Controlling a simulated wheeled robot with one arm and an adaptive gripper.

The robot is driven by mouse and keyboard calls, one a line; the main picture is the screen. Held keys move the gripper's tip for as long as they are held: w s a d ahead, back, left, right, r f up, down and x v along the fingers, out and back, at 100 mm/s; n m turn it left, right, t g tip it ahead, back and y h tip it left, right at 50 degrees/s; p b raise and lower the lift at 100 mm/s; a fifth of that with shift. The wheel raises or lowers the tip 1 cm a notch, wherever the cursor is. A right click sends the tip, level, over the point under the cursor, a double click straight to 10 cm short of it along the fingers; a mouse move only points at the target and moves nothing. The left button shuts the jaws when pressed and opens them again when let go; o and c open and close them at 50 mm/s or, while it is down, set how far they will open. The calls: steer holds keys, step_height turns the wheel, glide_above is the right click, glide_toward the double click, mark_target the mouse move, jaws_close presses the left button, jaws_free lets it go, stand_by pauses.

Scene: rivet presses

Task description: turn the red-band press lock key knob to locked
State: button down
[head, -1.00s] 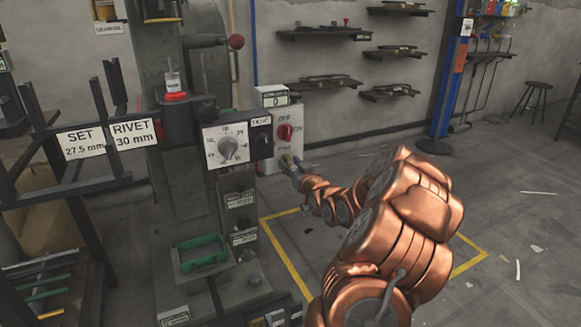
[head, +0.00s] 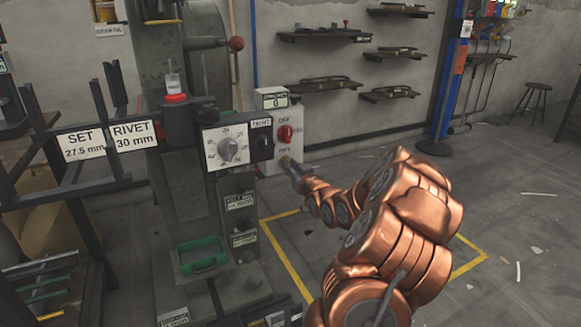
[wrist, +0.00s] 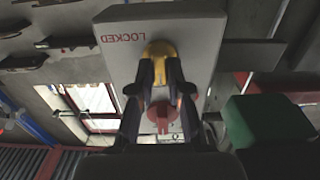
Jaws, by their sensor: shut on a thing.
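The red-band press (head: 165,60) stands at left of centre in the head view; its red band (head: 175,98) circles a fitting at the front. A grey control box (head: 287,148) on its right side carries a red knob (head: 285,134). Below that is the lock key knob, mostly hidden by my gripper (head: 289,164). In the wrist view, my gripper (wrist: 160,78) is shut on the brass-yellow key knob (wrist: 160,50), a finger on each side. The LOCKED label (wrist: 135,38) appears upside down beside it. The red knob (wrist: 160,117) shows between the fingers.
A dial panel (head: 226,147) sits left of the box. A green tray (head: 203,256) lies low on the press. A dark rack (head: 82,184) stands at left. Open floor (head: 400,160) lies to the right, with wall shelves (head: 325,34) behind.

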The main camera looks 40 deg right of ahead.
steer(key=shift+r+p, duration=0.1)
steer(key=shift+p, duration=0.3)
steer(key=m+p, duration=0.4)
steer(key=m, duration=0.2)
steer(key=m+p, duration=0.5)
steer(key=m, duration=0.1)
steer(key=m+p, duration=0.5)
steer(key=m, duration=0.1)
steer(key=shift+d+f, duration=0.1)
steer(key=shift+f, duration=0.2)
steer(key=c, duration=1.1)
jaws_free()
steer(key=shift+s, duration=0.2)
